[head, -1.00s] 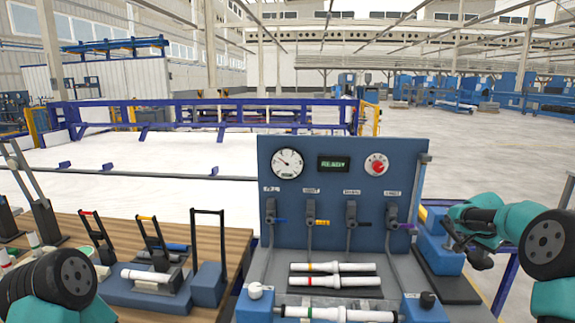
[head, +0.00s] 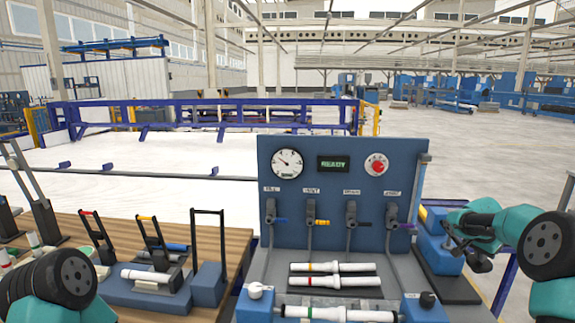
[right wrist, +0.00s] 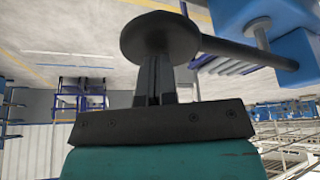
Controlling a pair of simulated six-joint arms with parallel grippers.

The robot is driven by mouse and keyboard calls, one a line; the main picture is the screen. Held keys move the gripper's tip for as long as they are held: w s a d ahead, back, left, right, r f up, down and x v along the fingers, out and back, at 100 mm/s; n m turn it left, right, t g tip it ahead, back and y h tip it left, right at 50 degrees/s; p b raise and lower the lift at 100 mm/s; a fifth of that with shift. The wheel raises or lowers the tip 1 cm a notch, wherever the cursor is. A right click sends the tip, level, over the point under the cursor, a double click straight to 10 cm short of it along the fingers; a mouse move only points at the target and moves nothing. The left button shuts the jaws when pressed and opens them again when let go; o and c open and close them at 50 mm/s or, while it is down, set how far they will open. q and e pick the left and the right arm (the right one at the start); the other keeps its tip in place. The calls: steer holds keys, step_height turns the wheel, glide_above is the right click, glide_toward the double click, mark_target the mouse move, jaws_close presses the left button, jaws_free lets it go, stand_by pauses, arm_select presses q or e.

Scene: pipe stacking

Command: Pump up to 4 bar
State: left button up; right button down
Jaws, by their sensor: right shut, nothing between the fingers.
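The blue test panel (head: 340,155) carries a round white gauge (head: 287,163), its needle pointing up and left; its numbers are too small to read. The display (head: 333,163) shows READY in green. A blue pump block (head: 438,246) stands at the panel's right, with a dark lever and round knob (head: 482,264). My right gripper (head: 455,230) is at this lever. In the right wrist view its shut, empty fingers (right wrist: 154,80) point at the black round knob (right wrist: 160,36); whether they touch it I cannot tell. My left gripper is out of view.
A red knob (head: 376,164) and several coloured valve levers (head: 351,215) are on the panel. White pipes (head: 335,267) lie in front, with one in a clear-covered fixture (head: 340,312). A wooden table (head: 120,240) with clamps (head: 155,270) stands at left.

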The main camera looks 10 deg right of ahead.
mark_target(478, 265)
steer(key=shift+w+f, duration=0.1)
steer(key=shift+f, duration=2.8)
steer(key=shift+s+r, duration=0.2)
steer(key=shift+r, duration=2.05)
steer(key=shift+s+r, duration=0.15)
steer(key=shift+r, duration=2.05)
